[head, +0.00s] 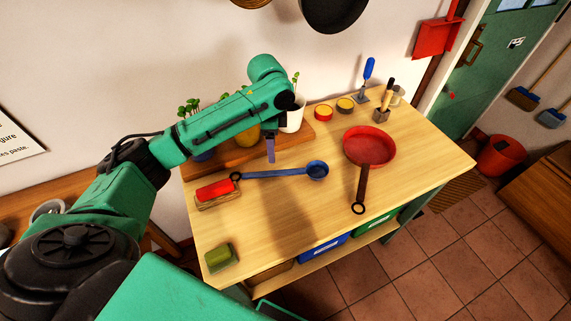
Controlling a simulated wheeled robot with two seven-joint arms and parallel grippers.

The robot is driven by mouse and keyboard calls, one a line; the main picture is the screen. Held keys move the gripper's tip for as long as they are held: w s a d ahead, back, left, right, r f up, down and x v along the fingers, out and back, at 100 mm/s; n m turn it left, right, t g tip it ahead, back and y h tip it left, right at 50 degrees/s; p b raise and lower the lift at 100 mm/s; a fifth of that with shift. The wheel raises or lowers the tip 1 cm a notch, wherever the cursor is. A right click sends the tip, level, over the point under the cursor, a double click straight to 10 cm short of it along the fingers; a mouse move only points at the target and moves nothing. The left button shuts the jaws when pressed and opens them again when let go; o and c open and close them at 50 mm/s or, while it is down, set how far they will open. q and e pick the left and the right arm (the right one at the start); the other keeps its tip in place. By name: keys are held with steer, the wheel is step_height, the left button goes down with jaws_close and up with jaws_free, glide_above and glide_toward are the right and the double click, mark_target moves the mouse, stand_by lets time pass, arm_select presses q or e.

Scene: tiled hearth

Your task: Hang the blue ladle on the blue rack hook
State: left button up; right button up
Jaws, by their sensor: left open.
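The blue ladle (280,174) lies flat on the light wooden table (290,225). Its round bowl (318,168) points right, and the ring end of its handle is at the left, close beside a red-topped block (214,189). My left gripper (271,158) hangs just above and behind the ladle's handle in the picture. Its jaws are open and empty; one narrow finger shows, and the rest is hidden by the arm. I see no blue rack hook in this view. My right gripper is not in view.
A red pan (369,147) with a dark handle lies right of the ladle. Behind stand a wooden board (230,150) with potted plants, two small tins (345,105) and a blue-handled tool (368,72). A dark pan (334,10) hangs above. The table's front middle is clear.

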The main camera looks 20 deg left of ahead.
mark_target(274, 172)
arm_select(q)
step_height(274, 172, down, 10)
steer(key=shift+w+r+p, duration=0.1)
steer(key=shift+r+p, duration=0.05)
steer(key=shift+p, duration=1)
steer(key=shift+f, duration=0.3)
steer(key=shift+s, duration=0.2)
steer(key=c, duration=0.4)
steer(key=shift+w, duration=0.1)
steer(key=c, duration=0.5)
steer(key=shift+f, duration=0.1)
jaws_close()
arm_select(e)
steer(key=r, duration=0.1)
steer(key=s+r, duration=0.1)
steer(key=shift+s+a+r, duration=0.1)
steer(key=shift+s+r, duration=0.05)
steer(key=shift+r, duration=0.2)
